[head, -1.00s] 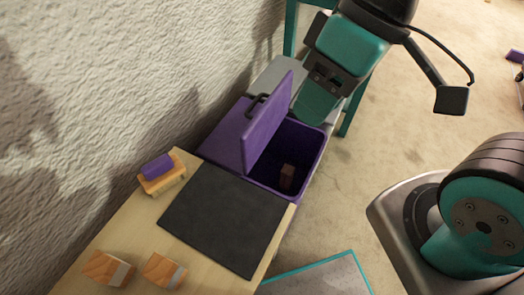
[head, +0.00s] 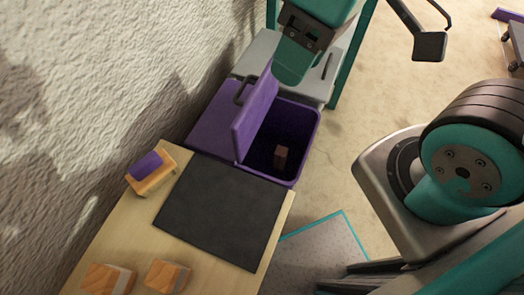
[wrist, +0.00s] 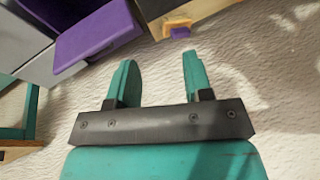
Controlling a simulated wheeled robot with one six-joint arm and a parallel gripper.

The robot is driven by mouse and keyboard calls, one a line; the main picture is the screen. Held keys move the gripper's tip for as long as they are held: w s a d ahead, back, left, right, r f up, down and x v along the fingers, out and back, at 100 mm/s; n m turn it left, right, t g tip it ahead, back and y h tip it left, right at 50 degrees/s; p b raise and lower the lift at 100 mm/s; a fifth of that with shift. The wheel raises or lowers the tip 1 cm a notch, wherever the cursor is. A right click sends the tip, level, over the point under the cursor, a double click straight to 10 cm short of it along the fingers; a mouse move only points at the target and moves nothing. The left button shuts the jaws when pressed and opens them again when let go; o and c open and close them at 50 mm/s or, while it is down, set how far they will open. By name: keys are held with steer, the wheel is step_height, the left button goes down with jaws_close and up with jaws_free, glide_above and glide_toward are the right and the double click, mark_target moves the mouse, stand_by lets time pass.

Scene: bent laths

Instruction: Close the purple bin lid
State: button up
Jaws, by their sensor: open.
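The purple bin (head: 312,140) stands at the far end of the table, with its dark inside exposed. Its purple lid (head: 257,112) stands raised and tilted along the left side of the opening, a dark handle (head: 243,90) on its left face. The lid also shows in the wrist view (wrist: 98,34) at the upper left. A brown block (head: 281,157) lies inside the bin. My gripper (head: 292,68) is open and empty, above and behind the lid's far end; I cannot tell whether they touch. In the wrist view, the two teal fingers (wrist: 158,72) are spread.
A dark mat (head: 218,210) lies on the wooden table (head: 135,220) in front of the bin. A wooden brush-like piece with a purple top (head: 150,170) and two wooden blocks (head: 167,276) sit there. A rough wall (head: 100,80) runs close on the left. A grey surface (head: 262,52) lies behind the bin.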

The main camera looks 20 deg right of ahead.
steer(key=shift+w, duration=0.4)
steer(key=c, duration=0.3)
steer(key=w, duration=0.1)
steer(key=w+m, duration=0.1)
steer(key=w, duration=0.1)
steer(key=w+f+m+h, duration=0.1)
steer(key=shift+w, duration=0.35)
jaws_close()
steer(key=m+g+h, duration=0.1)
steer(key=m+h, duration=0.2)
steer(key=m, duration=0.2)
glide_above(251, 103)
steer(key=s, duration=0.1)
step_height(251, 103, down, 4)
steer(key=w+f+m+g+h, duration=0.1)
steer(key=w+f+m+h, duration=0.1)
steer(key=w+f+m, duration=0.4)
step_height(251, 103, down, 17)
steer(key=w+d+m+g+h, duration=0.1)
steer(key=w+m, duration=0.1)
steer(key=m, duration=0.1)
steer(key=shift+d+f, duration=0.15)
steer(key=shift+d, duration=0.15)
